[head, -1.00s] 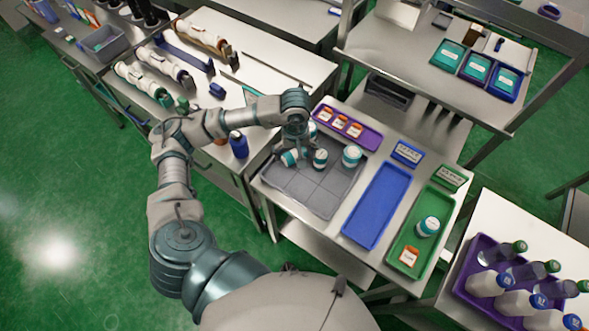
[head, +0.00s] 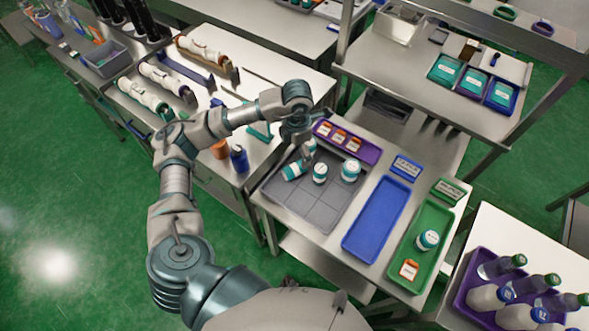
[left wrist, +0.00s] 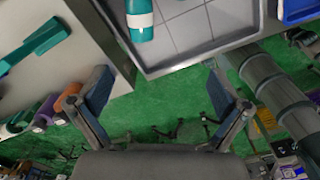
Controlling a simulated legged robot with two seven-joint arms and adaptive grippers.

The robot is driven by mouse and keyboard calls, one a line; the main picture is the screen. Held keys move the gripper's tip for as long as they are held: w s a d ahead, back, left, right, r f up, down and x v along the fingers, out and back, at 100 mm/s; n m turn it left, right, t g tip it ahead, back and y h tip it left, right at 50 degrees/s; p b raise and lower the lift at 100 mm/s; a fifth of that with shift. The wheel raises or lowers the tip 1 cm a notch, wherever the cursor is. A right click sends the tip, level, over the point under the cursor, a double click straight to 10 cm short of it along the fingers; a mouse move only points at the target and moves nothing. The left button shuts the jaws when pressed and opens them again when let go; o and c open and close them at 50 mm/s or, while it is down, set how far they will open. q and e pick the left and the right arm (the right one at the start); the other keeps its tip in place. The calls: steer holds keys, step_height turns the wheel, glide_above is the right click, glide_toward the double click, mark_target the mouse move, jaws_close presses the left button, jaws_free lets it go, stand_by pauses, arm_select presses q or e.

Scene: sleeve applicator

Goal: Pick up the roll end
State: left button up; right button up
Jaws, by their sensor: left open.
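White rolls lie in holders on the left table in the head view: one with green ends (head: 140,94), one behind it (head: 165,76) and one farther back (head: 202,51). I cannot tell which part is the roll end. My left gripper (head: 306,150) is above the back of the grey tray, beside the teal and white containers. In the left wrist view its two fingers (left wrist: 160,80) are spread, with nothing between them. A teal and white container (left wrist: 140,18) is beyond the fingers, apart from them. My right gripper is not in view.
The grey tray (head: 310,207) holds several teal and white containers. A blue bottle (head: 239,158) and an orange item (head: 220,149) stand at the left table's edge.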

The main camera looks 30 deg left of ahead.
mark_target(295, 166)
arm_select(q)
steer(key=w+f+n, duration=0.1)
steer(key=f+n, duration=0.3)
steer(key=n, duration=0.2)
steer(key=w+a+f+n+p, duration=0.1)
steer(key=f+n, duration=0.3)
steer(key=n, duration=0.2)
steer(key=w+a+f+n, duration=0.1)
steer(key=f+n, duration=0.3)
steer(key=n, duration=0.2)
steer(key=shift+f+n+p, duration=0.1)
steer(key=shift+n+p, duration=0.2)
steer(key=shift+n, duration=0.1)
steer(key=f, duration=0.5)
steer(key=shift+a+f+p, duration=0.15)
steer(key=shift+a+p, duration=0.15)
steer(key=shift+p, duration=0.05)
steer(key=c, duration=0.9)
